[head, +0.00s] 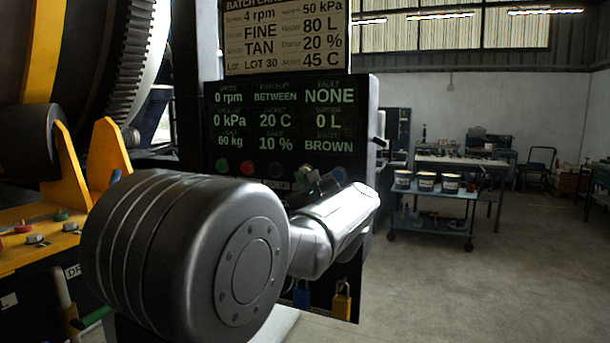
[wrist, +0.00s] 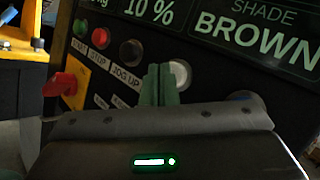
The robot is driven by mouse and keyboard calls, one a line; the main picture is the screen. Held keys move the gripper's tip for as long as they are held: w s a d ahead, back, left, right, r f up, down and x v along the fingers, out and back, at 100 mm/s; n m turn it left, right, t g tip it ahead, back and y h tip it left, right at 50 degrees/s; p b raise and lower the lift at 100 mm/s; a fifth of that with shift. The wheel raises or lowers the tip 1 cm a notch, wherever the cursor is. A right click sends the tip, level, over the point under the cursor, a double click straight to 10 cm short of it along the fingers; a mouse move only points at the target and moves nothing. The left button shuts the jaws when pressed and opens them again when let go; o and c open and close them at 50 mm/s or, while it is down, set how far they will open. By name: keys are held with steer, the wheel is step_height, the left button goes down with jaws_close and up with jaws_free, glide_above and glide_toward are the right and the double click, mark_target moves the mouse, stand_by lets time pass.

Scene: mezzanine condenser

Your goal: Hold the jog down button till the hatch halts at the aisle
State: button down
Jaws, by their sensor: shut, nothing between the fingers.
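My gripper (wrist: 160,84) is shut and empty, its green fingers pointing at the button row on the dark control panel (head: 290,95). A pale round button (wrist: 180,73) sits right behind and beside the fingertips; its label is hidden by my gripper, so I cannot read whether it is jog down. The grey button (wrist: 131,52) to its left stands above the JOG UP label. I cannot tell whether the fingertips touch the pale button. In the head view my gripper (head: 314,180) is small and partly behind my arm. The panel display reads BETWEEN, 0 rpm and fault NONE.
Green (wrist: 80,27) and red (wrist: 101,38) buttons, START and STOP, lie left. A red switch handle (wrist: 66,84) sticks out lower left. A large drum (head: 75,60) stands left of the panel. A blue cart (head: 435,195) stands right, with open floor before it.

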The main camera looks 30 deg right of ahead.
steer(key=shift+w+d, duration=0.25)
steer(key=shift+d, duration=0.05)
stand_by(0.4)
steer(key=shift+s, duration=0.1)
stand_by(2.0)
steer(key=shift+s+a+b, duration=0.4)
steer(key=shift+s+a, duration=0.05)
steer(key=shift+a, duration=0.2)
steer(key=s+a+b, duration=0.1)
steer(key=s+a, duration=0.2)
steer(key=shift+s+a, duration=0.15)
steer(key=shift+a, duration=0.25)
